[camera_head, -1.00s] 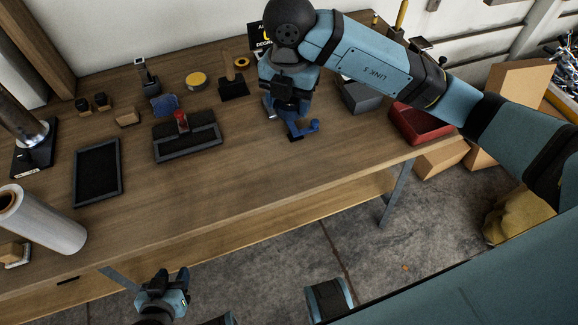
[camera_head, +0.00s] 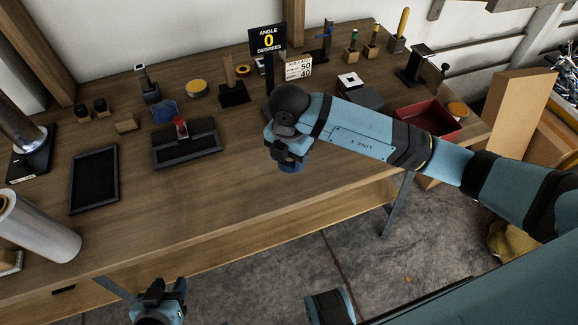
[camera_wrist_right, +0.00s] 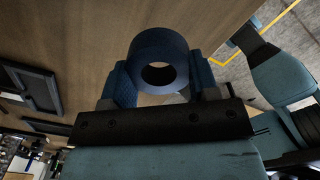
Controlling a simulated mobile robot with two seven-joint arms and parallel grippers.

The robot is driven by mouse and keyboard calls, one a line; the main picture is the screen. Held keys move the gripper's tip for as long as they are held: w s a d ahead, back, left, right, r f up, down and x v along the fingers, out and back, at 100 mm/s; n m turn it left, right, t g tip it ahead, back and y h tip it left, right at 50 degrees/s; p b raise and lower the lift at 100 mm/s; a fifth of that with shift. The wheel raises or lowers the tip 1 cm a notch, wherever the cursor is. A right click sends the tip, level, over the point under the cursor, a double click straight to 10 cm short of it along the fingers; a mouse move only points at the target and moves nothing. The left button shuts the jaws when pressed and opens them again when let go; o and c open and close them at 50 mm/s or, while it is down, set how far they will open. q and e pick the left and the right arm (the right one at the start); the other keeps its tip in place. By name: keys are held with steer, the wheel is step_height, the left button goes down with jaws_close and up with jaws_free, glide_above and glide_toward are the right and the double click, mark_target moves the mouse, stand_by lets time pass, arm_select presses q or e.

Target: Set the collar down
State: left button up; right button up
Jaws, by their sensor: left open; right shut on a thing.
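The collar is a dark blue ring with a round hole (camera_wrist_right: 137,65). In the right wrist view it sits between the two blue fingers of my right gripper (camera_wrist_right: 160,82), which is shut on it. In the head view my right gripper (camera_head: 290,160) is over the workbench, toward its front edge, and the collar (camera_head: 291,167) shows only as a small dark blue part under it. I cannot tell its exact height above the wood. My left gripper (camera_head: 163,291) is open and empty, low in front of the bench.
The workbench (camera_head: 220,200) has bare wood around my right gripper and toward the front. A black tray (camera_head: 95,180), a black fixture with a red part (camera_head: 187,146) and a red bin (camera_head: 432,116) stand on it. An angle display (camera_head: 268,40) stands at the back.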

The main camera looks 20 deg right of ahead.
mark_target(289, 174)
steer(key=shift+f, duration=2.1)
steer(key=shift+f, duration=0.15)
steer(key=o, duration=0.9)
steer(key=shift+r, duration=0.25)
step_height(289, 174, up, 12)
steer(key=shift+f, duration=0.1)
